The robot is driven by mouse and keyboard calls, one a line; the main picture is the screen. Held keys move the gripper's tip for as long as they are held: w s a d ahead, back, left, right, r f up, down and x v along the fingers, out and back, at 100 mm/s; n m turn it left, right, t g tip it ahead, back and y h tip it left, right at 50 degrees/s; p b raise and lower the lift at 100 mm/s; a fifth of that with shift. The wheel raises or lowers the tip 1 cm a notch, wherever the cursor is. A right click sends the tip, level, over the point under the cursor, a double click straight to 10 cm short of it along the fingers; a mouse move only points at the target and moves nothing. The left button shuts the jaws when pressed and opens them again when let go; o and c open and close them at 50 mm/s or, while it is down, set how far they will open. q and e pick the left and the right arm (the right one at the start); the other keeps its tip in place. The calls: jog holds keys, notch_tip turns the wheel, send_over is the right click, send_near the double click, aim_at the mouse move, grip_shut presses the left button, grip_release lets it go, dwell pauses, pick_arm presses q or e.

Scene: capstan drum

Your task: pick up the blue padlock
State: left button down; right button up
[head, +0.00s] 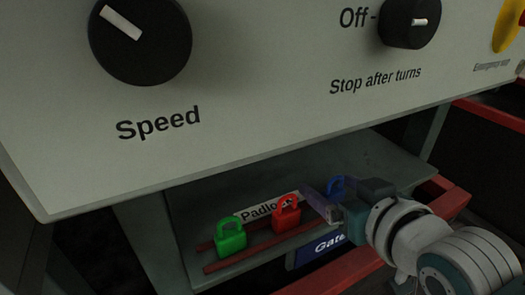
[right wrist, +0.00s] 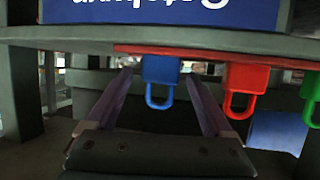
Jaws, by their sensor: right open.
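The blue padlock (head: 337,186) stands on the shelf at the right end of a row, partly hidden behind my right gripper (head: 322,205) in the head view. In the right wrist view, which looks upside down, the blue padlock (right wrist: 161,70) shows between the two spread fingers of my right gripper (right wrist: 158,76), with its shackle pointing down in the picture. The gripper is open and holds nothing; I cannot tell whether a finger touches the padlock. My left gripper is not in view.
A red padlock (head: 286,218) and a green padlock (head: 231,238) stand left of the blue one, along red rails (head: 222,265). A "Padlo..." label (head: 258,210) lies behind them. The control panel (head: 250,110) with knobs overhangs the shelf.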

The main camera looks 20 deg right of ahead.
jog(key=shift+c, duration=0.3)
grip_shut()
dwell(0.3)
jog(key=shift+r, duration=0.1)
